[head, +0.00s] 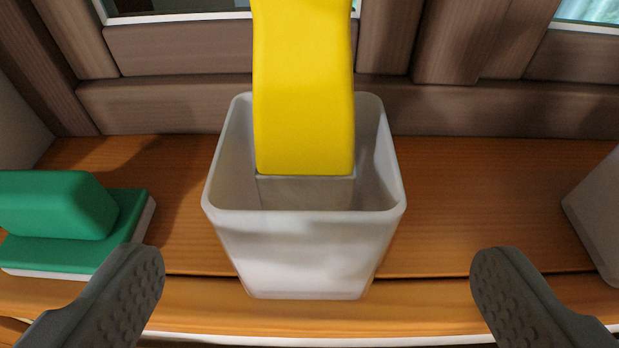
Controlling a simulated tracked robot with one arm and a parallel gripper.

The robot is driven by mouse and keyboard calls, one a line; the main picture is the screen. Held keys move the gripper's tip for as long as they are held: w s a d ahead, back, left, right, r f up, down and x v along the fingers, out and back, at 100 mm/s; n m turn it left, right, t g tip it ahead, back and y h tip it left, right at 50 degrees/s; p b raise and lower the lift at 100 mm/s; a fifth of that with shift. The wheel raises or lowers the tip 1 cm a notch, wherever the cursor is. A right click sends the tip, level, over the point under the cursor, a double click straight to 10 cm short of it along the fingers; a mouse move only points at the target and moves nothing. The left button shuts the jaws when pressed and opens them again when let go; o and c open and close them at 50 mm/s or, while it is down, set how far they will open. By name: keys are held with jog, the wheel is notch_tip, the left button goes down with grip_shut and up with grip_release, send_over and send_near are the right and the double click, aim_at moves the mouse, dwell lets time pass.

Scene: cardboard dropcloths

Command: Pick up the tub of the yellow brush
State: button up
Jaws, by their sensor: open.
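A white, square, open-topped tub (305,255) stands upright on the wooden sill in the middle of the head view. A yellow brush (303,90) stands in it, its handle rising past the top edge of the picture; its lower end is inside the tub against the far side. My gripper (318,285) is open, with one dark grey finger to the left of the tub and one to the right. Both fingers are apart from the tub and appear nearer to me than it is. Nothing is between the fingertips except the view of the tub's lower front.
A green block-like tool (60,225) with a white underside lies on the sill (480,200) at the left. A grey-white container (600,215) is cut off at the right edge. A brown wooden window frame (180,105) rises behind the tub. Bare sill shows on both sides of it.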

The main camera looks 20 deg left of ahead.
aim_at(308, 229)
jog(key=shift+a+r+p+x, duration=0.15)
jog(key=shift+p+x, duration=0.2)
jog(key=shift+x, duration=1.2)
jog(key=shift+a+r+p+x, duration=0.1)
jog(key=shift+p+x, duration=0.25)
jog(key=shift+x, duration=1.15)
jog(key=c, duration=1.1)
